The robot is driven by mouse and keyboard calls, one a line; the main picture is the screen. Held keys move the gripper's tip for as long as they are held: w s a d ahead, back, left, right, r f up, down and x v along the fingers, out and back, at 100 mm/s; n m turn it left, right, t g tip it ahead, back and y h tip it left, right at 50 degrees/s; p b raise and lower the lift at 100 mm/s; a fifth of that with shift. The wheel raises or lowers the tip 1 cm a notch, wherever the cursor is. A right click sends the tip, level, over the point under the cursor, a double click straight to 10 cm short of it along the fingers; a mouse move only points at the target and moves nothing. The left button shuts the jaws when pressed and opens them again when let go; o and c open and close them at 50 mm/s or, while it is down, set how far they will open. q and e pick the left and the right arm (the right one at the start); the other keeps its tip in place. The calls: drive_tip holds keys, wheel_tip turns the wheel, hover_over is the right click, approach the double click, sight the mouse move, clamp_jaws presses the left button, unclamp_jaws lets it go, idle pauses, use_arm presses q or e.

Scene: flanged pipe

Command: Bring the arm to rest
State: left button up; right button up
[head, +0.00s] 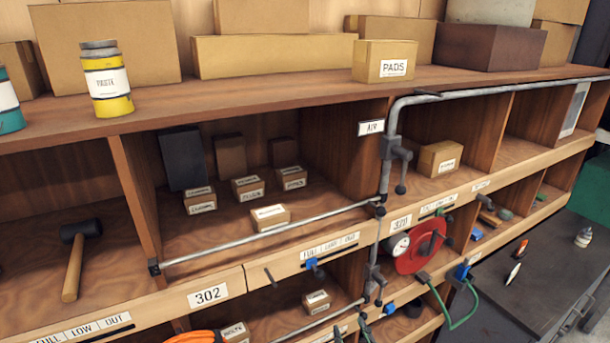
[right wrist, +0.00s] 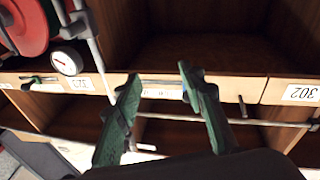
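My right gripper (right wrist: 159,75) shows in the right wrist view, with two dark green fingers spread apart. Nothing is between them. Its fingertips appear over the shelf's label rail, between the tags 320 and 302, but I cannot tell their distance from it. I cannot make out this gripper in the head view. The grey pipe (head: 285,229) runs along the shelf front, joins an upright and continues along the upper right. It also shows behind the fingers in the right wrist view (right wrist: 255,121). My left gripper is not in view.
The wooden shelf (head: 250,95) holds small boxes, a mallet (head: 75,255) and a paste can (head: 106,80). A red reel (head: 421,246) and gauge (head: 397,245) sit near the pipe's upright. A green hose (head: 453,325) loops out at the lower right, near a dark worktop (head: 545,265).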

drive_tip(key=s+d+f+m+g+h, duration=0.2)
drive_tip(key=s+d+f+g, duration=0.15)
drive_tip(key=d+f, duration=0.5)
drive_tip(key=s+d+f+m+g+h, duration=0.1)
drive_tip(key=s+d+f+g+h, duration=0.25)
drive_tip(key=f, duration=0.85)
drive_tip(key=s+d+f+m+g, duration=0.1)
drive_tip(key=s+d+f+g, duration=0.3)
drive_tip(key=s+d+f, duration=0.4)
drive_tip(key=s+d+f+m+g, duration=0.1)
drive_tip(key=s+d+f+g, duration=0.35)
drive_tip(key=s, duration=0.55)
wheel_tip(320, 180, down, 37)
drive_tip(key=s+a+n+g+b, duration=0.1)
drive_tip(key=a+g+b, duration=0.15)
drive_tip(key=b, duration=0.35)
drive_tip(key=s+f+b, duration=0.4)
drive_tip(key=s+f, duration=1.5)
drive_tip(key=f, duration=0.2)
drive_tip(key=shift+s+n, duration=0.25)
drive_tip(key=shift+n, duration=0.05)
drive_tip(key=shift+f, duration=0.1)
